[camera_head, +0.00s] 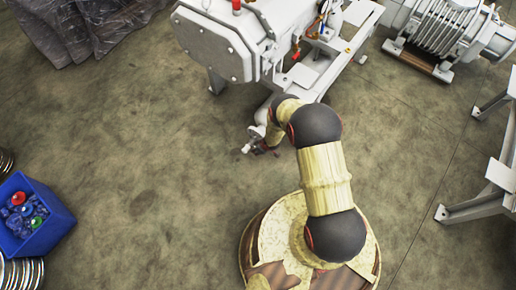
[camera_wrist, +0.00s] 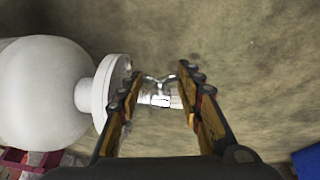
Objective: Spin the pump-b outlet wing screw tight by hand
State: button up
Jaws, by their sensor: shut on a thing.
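My gripper (camera_wrist: 160,82) has its two fingers on either side of a small shiny metal wing screw (camera_wrist: 161,80) in the wrist view, and it is shut on it. The wing screw sits at a pale clamp or fitting (camera_wrist: 158,99) beside a white flange (camera_wrist: 116,92) on a rounded white vessel (camera_wrist: 40,90). The fingers partly hide the fitting. In the head view my arm reaches down below the white pump (camera_head: 215,47), and my gripper (camera_head: 259,148) shows small and dark there. The screw's threads cannot be made out.
A blue crate (camera_head: 52,237) of colored parts stands at the left, near metal rings (camera_head: 22,272). A grey-covered stack (camera_head: 75,30) is at the top left. Another ribbed machine (camera_head: 445,30) and a white frame (camera_head: 480,207) are at the right. The left-middle floor is clear.

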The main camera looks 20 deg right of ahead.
jog(key=shift+w+d+g+y, duration=0.25)
jog(key=shift+w+g+y, duration=0.2)
jog(key=shift+y, duration=0.25)
jog(key=shift+d+m+g+y, duration=0.15)
jog(key=shift+m+g+y, duration=0.25)
jog(key=shift+g+y, duration=0.4)
jog(key=shift+c, duration=0.2)
jog(key=o, duration=0.8)
jog(key=shift+r, duration=0.1)
jog(key=o, duration=0.4)
jog(key=shift+s, duration=0.1)
jog(key=v, duration=0.7)
jog(key=shift+s+d+r, duration=0.25)
jog(key=shift+r, duration=0.05)
jog(key=shift+c, duration=0.4)
